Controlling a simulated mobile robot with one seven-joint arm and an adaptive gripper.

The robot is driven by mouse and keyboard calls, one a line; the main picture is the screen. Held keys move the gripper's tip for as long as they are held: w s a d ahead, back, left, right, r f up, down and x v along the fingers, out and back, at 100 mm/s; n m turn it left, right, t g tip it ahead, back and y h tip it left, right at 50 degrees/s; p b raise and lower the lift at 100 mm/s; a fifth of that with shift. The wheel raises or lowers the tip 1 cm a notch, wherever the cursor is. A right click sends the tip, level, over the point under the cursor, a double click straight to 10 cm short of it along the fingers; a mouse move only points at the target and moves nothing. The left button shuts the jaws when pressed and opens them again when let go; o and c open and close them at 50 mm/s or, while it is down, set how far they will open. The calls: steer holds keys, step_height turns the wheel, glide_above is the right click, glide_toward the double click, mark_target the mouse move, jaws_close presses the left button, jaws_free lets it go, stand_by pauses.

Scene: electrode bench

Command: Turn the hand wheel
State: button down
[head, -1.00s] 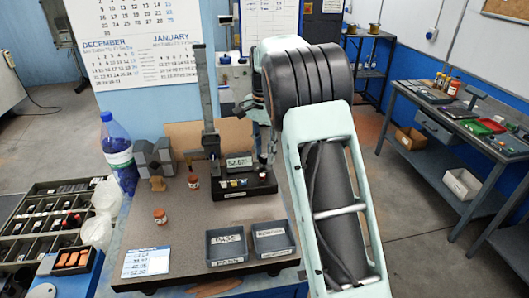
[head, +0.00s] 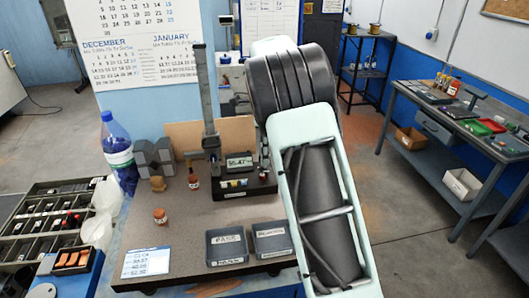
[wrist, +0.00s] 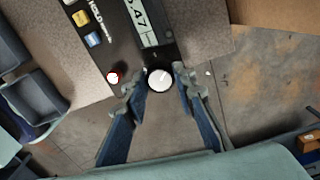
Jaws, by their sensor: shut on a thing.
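The hand wheel (wrist: 160,78) shows in the wrist view as a round white-faced knob at the end of the dark instrument body (wrist: 118,40), beside its digital display (wrist: 140,14). My gripper (wrist: 161,80) has one finger on each side of the wheel and is shut on it.
Two grey bins (head: 226,246) (head: 272,240) stand at the table's front right.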

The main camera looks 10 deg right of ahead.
steer(key=shift+r+m, duration=0.1)
steer(key=shift+m, duration=0.7)
steer(key=c, duration=1.6)
jaws_free()
step_height(320, 180, up, 12)
